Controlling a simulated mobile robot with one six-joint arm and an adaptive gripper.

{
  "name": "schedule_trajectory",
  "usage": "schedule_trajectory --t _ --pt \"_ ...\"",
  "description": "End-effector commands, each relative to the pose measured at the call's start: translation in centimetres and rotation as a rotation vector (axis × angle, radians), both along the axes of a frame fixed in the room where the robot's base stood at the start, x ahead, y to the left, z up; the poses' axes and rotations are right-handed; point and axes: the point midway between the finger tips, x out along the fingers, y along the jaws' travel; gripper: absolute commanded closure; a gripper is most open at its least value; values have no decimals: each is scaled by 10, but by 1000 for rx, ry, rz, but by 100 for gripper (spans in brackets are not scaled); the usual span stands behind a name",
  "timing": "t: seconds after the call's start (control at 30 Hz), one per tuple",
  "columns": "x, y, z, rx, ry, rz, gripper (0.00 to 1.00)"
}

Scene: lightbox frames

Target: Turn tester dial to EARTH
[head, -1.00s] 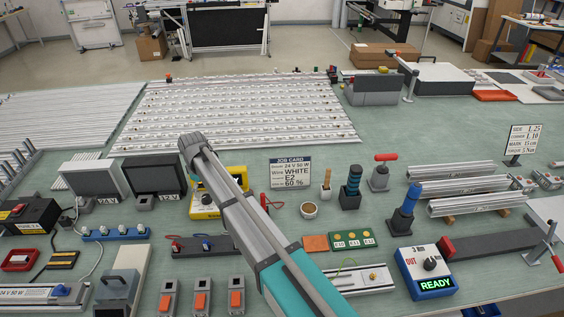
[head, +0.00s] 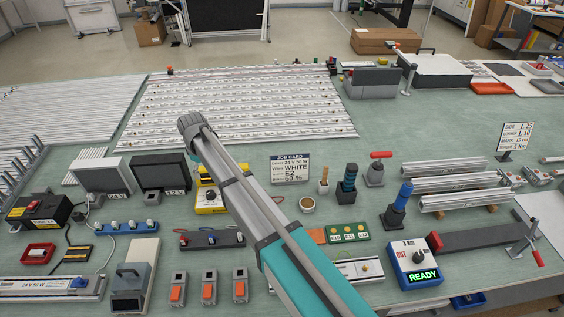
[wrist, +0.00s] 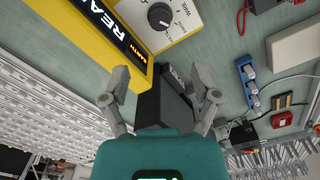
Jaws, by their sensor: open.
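The yellow tester (head: 208,207) stands mid-table in the head view, partly hidden behind my arm. In the wrist view, the tester (wrist: 179,44) is at the top, with its round black dial (wrist: 160,16) on a pale face. The dial's pointed setting is too small to tell. A dark display strip (wrist: 118,35) beside it shows large letters beginning "REA" and a small orange word that looks like EARTH. My gripper (wrist: 160,94) is open, its fingers apart and empty, short of the dial. In the head view, my arm's far end hangs above and behind the tester.
The job card (head: 291,170) stands to the right. A blue-and-white READY box (head: 413,264) is farther right. Orange-switched blocks (head: 208,291) line the front.

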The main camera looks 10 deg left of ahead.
Motion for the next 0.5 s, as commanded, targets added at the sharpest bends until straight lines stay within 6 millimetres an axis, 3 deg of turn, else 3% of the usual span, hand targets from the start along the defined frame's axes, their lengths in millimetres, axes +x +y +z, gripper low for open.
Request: schedule_trajectory --t 0.2,0.5 --pt "0 0 22 0 0 0 21" --pt "4 -44 22 0 0 -81 21"
